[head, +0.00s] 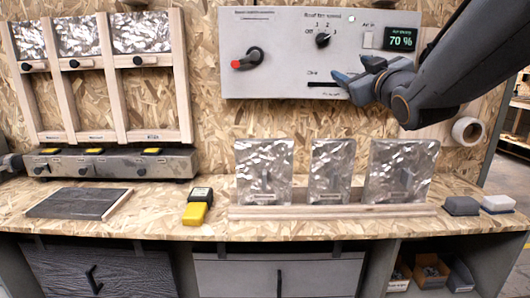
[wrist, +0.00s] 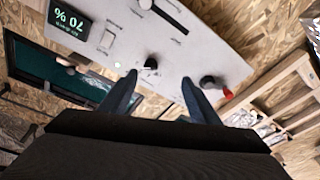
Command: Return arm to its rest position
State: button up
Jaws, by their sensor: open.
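My gripper (head: 350,72) is in front of the lower right part of the grey control panel (head: 285,70), with my dark arm reaching in from the upper right. In the wrist view my gripper (wrist: 158,79) shows two blue-grey fingers spread apart, with nothing between them. The panel's black selector knob (head: 322,40) and red-tipped rotary switch (head: 248,59) show clear of the fingers. The display (head: 400,39) reads 70 %. A dark slot (head: 323,84) is beside the fingers; whether they touch the panel is unclear.
Below, a wooden workbench (head: 215,222) holds several foil-wrapped pieces in a wooden rack (head: 330,211), a yellow-black device (head: 198,205) and a dark board (head: 78,203). A wooden frame (head: 183,75) stands left. A tape roll (head: 467,131) hangs right, near my arm.

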jog(key=s+f+m+g+h+p, duration=0.15)
jog(key=s+f+g, duration=0.3)
jog(key=f, duration=0.85)
jog(key=s+f+m+g+h+p, duration=0.15)
jog(key=s+f+m+g, duration=0.35)
jog(key=f, duration=0.7)
jog(key=s+a+f+g+p, duration=0.1)
jog(key=s+f+g, duration=0.4)
jog(key=s, duration=0.5)
jog(key=s+a+f+g+p, duration=0.1)
jog(key=s+f+g, duration=0.4)
jog(key=s, duration=0.5)
jog(key=shift+s+a+f+y+p, duration=0.2)
jog(key=shift+y+p, duration=0.1)
jog(key=shift+p, duration=0.2)
